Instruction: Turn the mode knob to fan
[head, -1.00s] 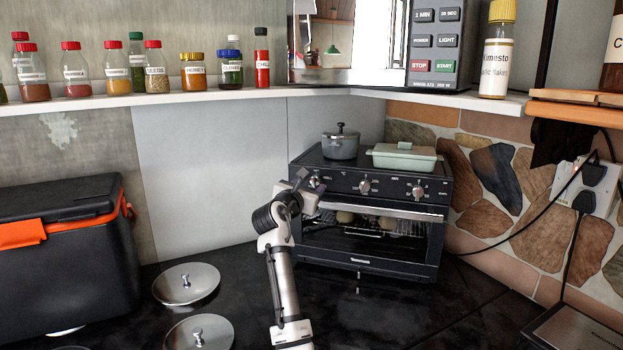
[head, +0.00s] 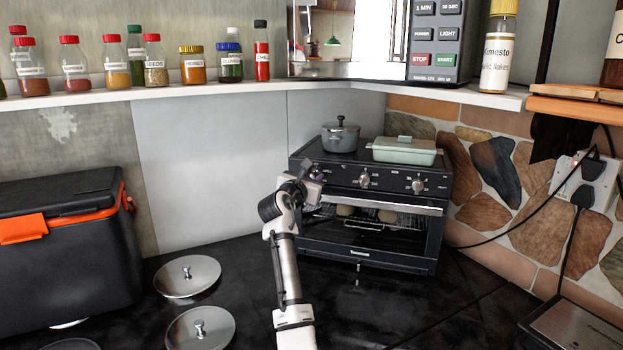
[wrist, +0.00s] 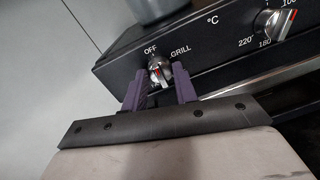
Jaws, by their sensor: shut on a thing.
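The toaster oven (head: 372,215) stands in the corner with a row of knobs along its upper front. In the wrist view its leftmost knob, the mode knob (wrist: 159,70), is dark with a light and red pointer mark. The words OFF and GRILL show around it; no fan mark is readable. The pointer is roughly upright, close to OFF. My gripper (wrist: 158,84) has its two purple fingers shut on this knob, one on each side. In the head view my gripper (head: 312,180) is at the oven's left front and hides the knob.
A temperature knob (wrist: 274,24) sits right of the mode knob. A grey pot (head: 340,138) and a pale green dish (head: 404,151) stand on the oven. A cool box (head: 65,250) and metal lids (head: 187,276) lie to the left. Cables hang at the right.

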